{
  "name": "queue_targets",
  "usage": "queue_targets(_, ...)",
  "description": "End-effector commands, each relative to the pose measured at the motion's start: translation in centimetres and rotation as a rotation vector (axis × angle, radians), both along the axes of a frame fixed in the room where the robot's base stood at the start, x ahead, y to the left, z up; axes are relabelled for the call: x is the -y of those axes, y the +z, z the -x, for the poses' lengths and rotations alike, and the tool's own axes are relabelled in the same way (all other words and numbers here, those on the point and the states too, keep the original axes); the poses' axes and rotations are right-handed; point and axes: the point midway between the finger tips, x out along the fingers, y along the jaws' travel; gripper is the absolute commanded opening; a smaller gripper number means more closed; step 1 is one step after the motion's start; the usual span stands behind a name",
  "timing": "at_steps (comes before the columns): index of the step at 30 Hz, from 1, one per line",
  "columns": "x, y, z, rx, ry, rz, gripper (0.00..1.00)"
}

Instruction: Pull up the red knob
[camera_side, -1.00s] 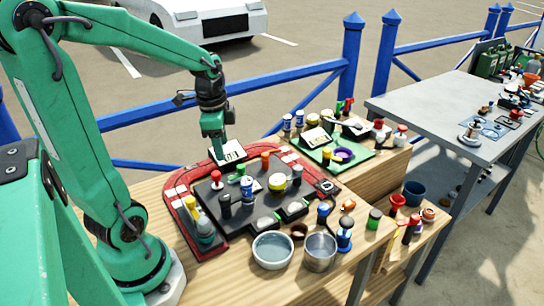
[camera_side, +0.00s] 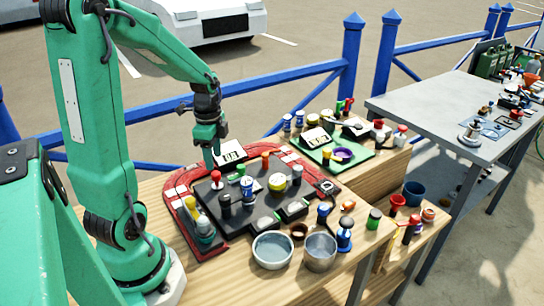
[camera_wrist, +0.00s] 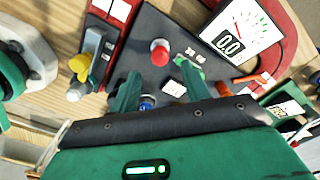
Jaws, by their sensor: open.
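The red knob (camera_side: 216,175) stands upright on the dark panel of the console, near its back left. In the wrist view the round red top of the knob (camera_wrist: 160,50) shows just past my fingertips, roughly midway between them. My gripper (camera_side: 211,162) points down, close above and slightly behind the knob in the side view. In the wrist view my gripper (camera_wrist: 160,82) is open, with its two green fingers apart and nothing between the tips. No contact with the knob shows.
A white gauge (camera_side: 229,153) stands behind the knob. A black knob (camera_side: 224,203), a blue knob (camera_side: 247,187) and an orange knob (camera_side: 265,159) stand nearby on the panel. A yellow lever (camera_wrist: 78,65) is at left in the wrist view. Bowls (camera_side: 272,250) sit in front.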

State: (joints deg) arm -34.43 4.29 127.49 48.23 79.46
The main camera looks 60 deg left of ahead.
Motion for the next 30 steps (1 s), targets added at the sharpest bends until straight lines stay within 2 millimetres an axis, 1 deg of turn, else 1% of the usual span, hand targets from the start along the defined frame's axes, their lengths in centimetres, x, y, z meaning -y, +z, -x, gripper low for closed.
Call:
queue_targets(6, 0.1, -2.8, 0.1, -0.004, 0.0, 0.003, 0.47)
queue_targets(12, 0.0, -4.6, 0.0, -0.001, 0.001, 0.001, 0.47)
queue_targets(17, 0.0, -5.2, 0.0, -0.001, 0.001, 0.001, 0.47)
queue_targets(25, 0.0, -5.3, 0.0, 0.0, 0.001, 0.0, 0.47)
queue_targets(26, 0.0, -5.3, 0.0, 0.0, 0.001, 0.0, 0.45)
queue_targets(30, 0.0, -5.3, 0.0, 0.0, 0.001, 0.0, 0.17)
